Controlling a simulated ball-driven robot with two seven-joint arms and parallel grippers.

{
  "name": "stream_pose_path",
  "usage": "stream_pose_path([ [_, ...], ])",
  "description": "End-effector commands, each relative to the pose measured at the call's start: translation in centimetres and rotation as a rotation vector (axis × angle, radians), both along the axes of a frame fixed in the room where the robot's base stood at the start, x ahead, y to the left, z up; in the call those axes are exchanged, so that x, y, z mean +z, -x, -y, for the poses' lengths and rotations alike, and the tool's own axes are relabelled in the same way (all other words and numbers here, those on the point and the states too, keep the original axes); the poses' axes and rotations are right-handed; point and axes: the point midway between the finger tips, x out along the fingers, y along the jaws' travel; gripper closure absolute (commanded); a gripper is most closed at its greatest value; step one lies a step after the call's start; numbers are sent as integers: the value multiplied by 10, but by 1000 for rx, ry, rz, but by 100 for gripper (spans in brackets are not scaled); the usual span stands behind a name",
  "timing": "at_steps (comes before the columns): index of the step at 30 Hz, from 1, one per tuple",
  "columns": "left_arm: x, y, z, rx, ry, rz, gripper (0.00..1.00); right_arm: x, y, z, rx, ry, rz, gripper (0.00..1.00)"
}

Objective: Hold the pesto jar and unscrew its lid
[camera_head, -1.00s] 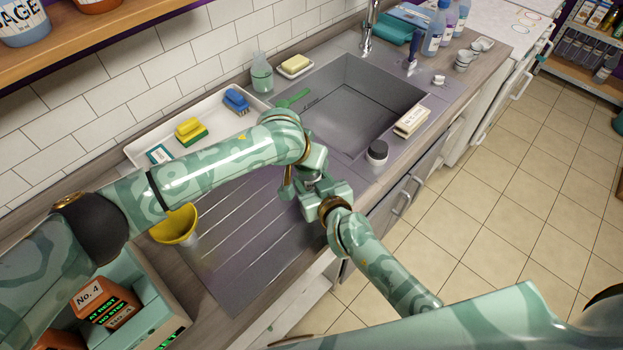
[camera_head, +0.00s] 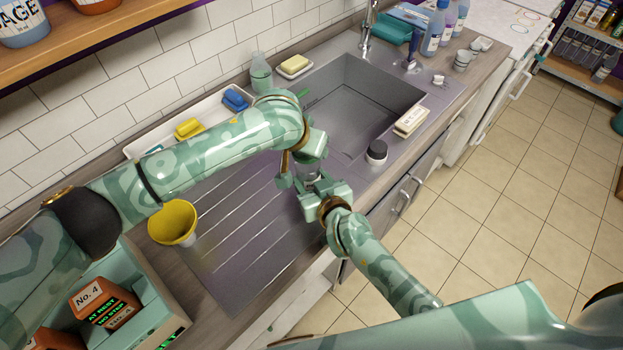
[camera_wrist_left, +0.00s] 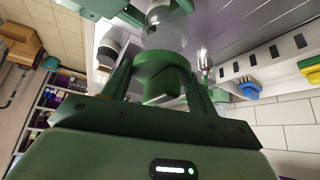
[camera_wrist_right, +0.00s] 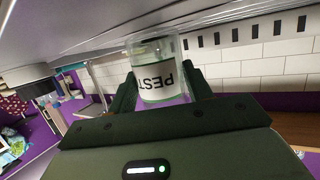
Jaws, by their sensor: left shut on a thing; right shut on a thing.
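The pesto jar (camera_wrist_right: 158,82) is clear glass with a white label, held between the fingers of my right gripper (camera_wrist_right: 160,90). Its glass also shows in the left wrist view (camera_wrist_left: 166,28). The green lid (camera_wrist_left: 160,72) sits between the fingers of my left gripper (camera_wrist_left: 165,85), which is shut on it. The glass lies just past the lid; I cannot tell whether the lid is still threaded on. In the head view my left gripper is just above my right gripper (camera_head: 325,192), over the drainer's front edge, and the jar is mostly hidden.
The sink (camera_head: 360,100) lies behind and right of the grippers. A dark-topped container (camera_head: 376,152) and a brush (camera_head: 411,121) stand at its front edge.

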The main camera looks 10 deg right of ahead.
Motion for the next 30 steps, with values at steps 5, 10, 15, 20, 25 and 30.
stream_pose_path([
  [5, 0, 0, 0, 0, 0, 0, 71, 1, 0, 0, 0, 0, 2, 77],
  [10, 0, 0, 0, 0, 0, 0, 71, 1, 0, 0, 0, 0, 1, 28],
  [15, 0, 0, 0, 0, 0, 0, 71, 0, 0, 0, 0, 0, 1, 24],
  [20, 0, 0, 0, 0, 0, 0, 71, 1, 2, 0, 0, 1, 0, 24],
  [25, 0, 0, 0, 0, 0, 0, 71, 7, 25, 5, 3, 3, 1, 24],
  [30, 0, 0, 0, 0, 0, 0, 71, 19, 64, 12, 4, 2, 0, 24],
])
